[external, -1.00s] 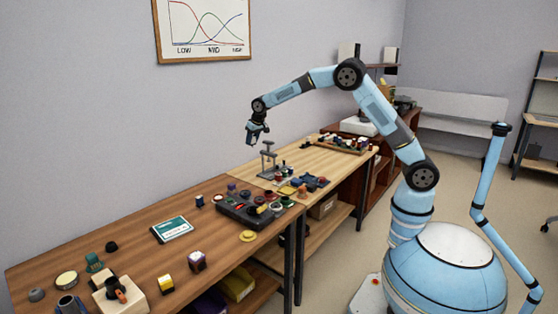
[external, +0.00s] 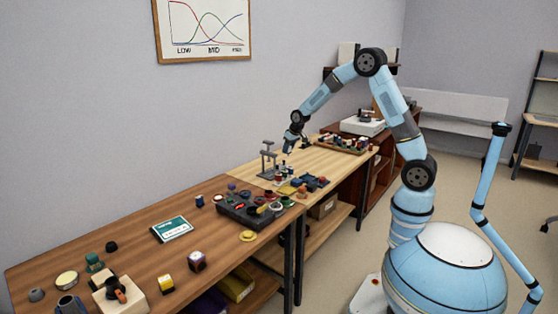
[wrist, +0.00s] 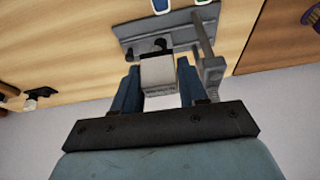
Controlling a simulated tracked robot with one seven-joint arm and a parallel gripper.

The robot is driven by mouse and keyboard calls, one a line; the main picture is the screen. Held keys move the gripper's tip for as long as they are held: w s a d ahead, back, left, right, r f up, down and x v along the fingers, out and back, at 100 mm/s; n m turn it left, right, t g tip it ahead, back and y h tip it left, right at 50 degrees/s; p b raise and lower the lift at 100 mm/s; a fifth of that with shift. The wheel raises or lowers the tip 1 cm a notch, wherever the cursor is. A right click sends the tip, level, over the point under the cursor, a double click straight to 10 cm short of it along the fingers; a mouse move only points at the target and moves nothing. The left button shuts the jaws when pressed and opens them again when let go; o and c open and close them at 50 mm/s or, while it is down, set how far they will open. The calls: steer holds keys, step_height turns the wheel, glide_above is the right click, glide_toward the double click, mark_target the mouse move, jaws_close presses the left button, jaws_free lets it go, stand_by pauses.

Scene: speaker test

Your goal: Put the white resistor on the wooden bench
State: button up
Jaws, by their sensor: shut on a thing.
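My gripper (wrist: 158,74) is shut on a white block-like part, the white resistor (wrist: 159,80), which sits between the two blue fingers in the wrist view. In the external view my gripper (external: 293,144) hangs above the pale wooden bench (external: 325,168), beside a grey stand (external: 267,158). The resistor is too small to make out there. A browner wooden bench (external: 115,232) adjoins it at the front left. In the wrist view the pale bench top (wrist: 60,45) and the stand's grey base (wrist: 130,32) show beyond the fingers.
A dark mixer-like box (external: 238,212) with several coloured parts sits near where the benches meet. A blue part (external: 312,182) and a tray of small parts (external: 348,148) lie on the pale bench. Bare wood shows between these parts.

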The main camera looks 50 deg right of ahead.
steer(key=shift+n, duration=0.3)
steer(key=s+f, duration=0.2)
steer(key=s, duration=0.1)
steer(key=s+f, duration=0.5)
steer(key=s, duration=0.1)
steer(key=shift+s+d+f, duration=0.1)
steer(key=shift+s+f, duration=0.05)
steer(key=shift+s, duration=0.05)
step_height(320, 180, up, 13)
steer(key=w+a+n+y, duration=0.1)
steer(key=w+a+n, duration=0.15)
steer(key=a, duration=1.25)
steer(key=w+a+n+y, duration=0.1)
steer(key=w+a+n, duration=0.15)
steer(key=a, duration=1.25)
steer(key=s+a+n+g+y, duration=0.15)
steer(key=s+a, duration=0.35)
steer(key=a, duration=0.8)
steer(key=s+a+n, duration=0.3)
steer(key=s+a, duration=0.1)
steer(key=a, duration=0.9)
glide_toward(195, 232)
steer(key=shift+w+a+m, duration=0.2)
steer(key=shift+a+m, duration=0.05)
steer(key=shift+w+a+f, duration=0.35)
steer(key=shift+w+f, duration=0.05)
steer(key=shift+f, duration=1.7)
